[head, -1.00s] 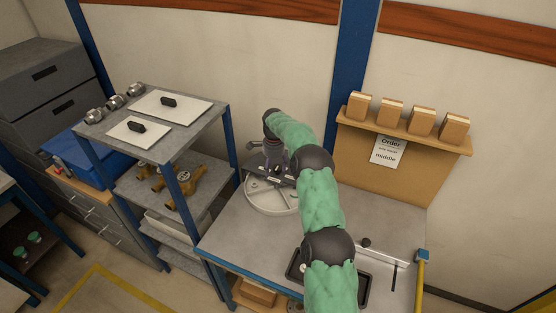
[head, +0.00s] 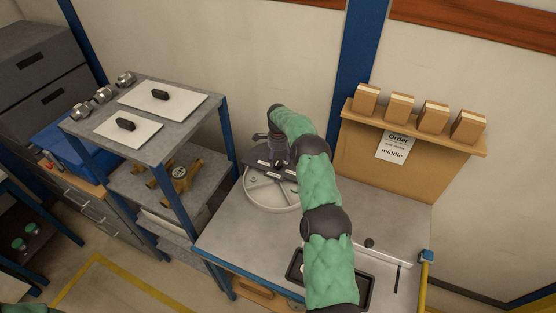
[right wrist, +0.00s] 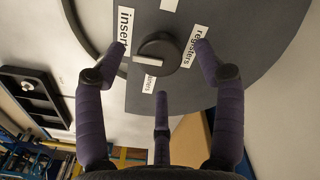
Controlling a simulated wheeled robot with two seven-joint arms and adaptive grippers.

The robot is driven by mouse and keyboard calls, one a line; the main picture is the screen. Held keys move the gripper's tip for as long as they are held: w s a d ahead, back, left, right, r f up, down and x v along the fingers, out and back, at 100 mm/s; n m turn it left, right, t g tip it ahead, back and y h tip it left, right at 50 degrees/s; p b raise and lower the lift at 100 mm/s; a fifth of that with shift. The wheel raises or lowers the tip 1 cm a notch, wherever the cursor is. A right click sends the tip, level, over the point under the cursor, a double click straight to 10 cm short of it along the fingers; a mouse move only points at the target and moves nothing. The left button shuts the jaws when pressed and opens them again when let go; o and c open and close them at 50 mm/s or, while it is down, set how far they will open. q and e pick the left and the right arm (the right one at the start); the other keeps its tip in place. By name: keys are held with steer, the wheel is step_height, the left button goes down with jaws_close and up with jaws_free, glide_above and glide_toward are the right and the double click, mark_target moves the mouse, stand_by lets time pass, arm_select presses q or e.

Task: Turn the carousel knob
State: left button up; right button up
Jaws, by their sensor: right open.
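The carousel (head: 262,198) is a round, pale, divided tray on the grey bench, with a dark plate on top. In the right wrist view its round dark knob (right wrist: 160,52) with a light pointer bar sits on the dark plate (right wrist: 240,55). In the head view the right gripper (head: 276,148) is over the carousel, partly hidden by my arm. My left gripper is out of view.
A shelf unit (head: 190,100) with knobbed plates, metal fittings and brass parts stands left of the bench. A black tray (head: 293,266) lies in front, partly behind my arm. A board (head: 360,165) with several boxes and an order sheet (head: 393,147) stands at the back right.

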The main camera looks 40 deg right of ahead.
steer(key=shift+f, duration=1.2)
steer(key=c, duration=1.2)
steer(key=shift+o, duration=0.2)
